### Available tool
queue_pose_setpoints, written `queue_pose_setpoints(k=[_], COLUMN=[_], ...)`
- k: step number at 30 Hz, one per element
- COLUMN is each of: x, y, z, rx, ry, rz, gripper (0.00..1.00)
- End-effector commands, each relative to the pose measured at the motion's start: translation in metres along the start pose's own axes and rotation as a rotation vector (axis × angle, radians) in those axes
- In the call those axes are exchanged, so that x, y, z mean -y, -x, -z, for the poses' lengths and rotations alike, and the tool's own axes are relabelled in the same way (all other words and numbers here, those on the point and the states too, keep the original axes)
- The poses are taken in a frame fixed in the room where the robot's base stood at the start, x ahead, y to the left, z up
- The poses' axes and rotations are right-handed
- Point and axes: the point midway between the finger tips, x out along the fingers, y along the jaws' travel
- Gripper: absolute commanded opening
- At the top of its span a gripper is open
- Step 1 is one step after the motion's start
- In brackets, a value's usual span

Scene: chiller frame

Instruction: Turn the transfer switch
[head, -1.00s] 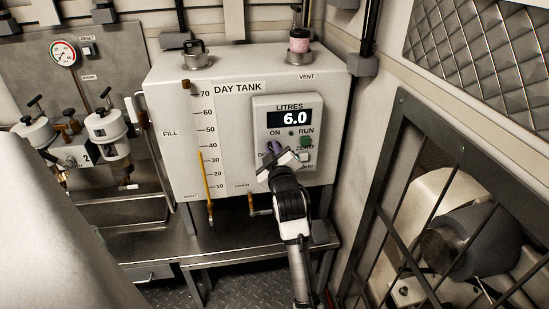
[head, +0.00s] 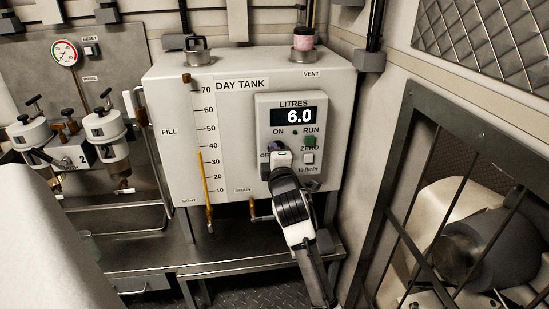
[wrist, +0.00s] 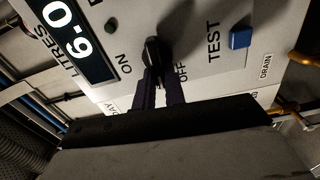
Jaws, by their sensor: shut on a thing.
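The transfer switch is a small black knob (wrist: 152,50) between the ON and OFF labels on the front of the control box (head: 262,120). In the head view my gripper (head: 277,147) is at the lower left of this box and covers most of the knob. In the wrist view the two dark fingers (wrist: 162,88) reach up to the knob and are shut on it. The ON label lies to the knob's left and OFF shows beside the fingers. The exact angle of the knob is hard to tell. The display (head: 293,116) reads 6.0.
A green RUN button (head: 310,141) and a pale ZERO button (head: 308,158) sit right of my gripper. A blue button (wrist: 240,38) is by the TEST label. The white day tank (head: 230,120) carries the box. A barred guard (head: 400,180) stands at the right.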

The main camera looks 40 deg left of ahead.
Motion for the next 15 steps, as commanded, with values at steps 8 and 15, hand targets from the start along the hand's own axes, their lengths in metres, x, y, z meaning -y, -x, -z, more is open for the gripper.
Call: queue_pose_setpoints(k=[8,15], x=[0.0015,0.0012], y=[0.0000,-0.0001], z=[0.0004,0.0006], rx=[-0.001,-0.001], ry=[0.066,0.076], rz=[0.000,0.000], gripper=[0.00,0.00])
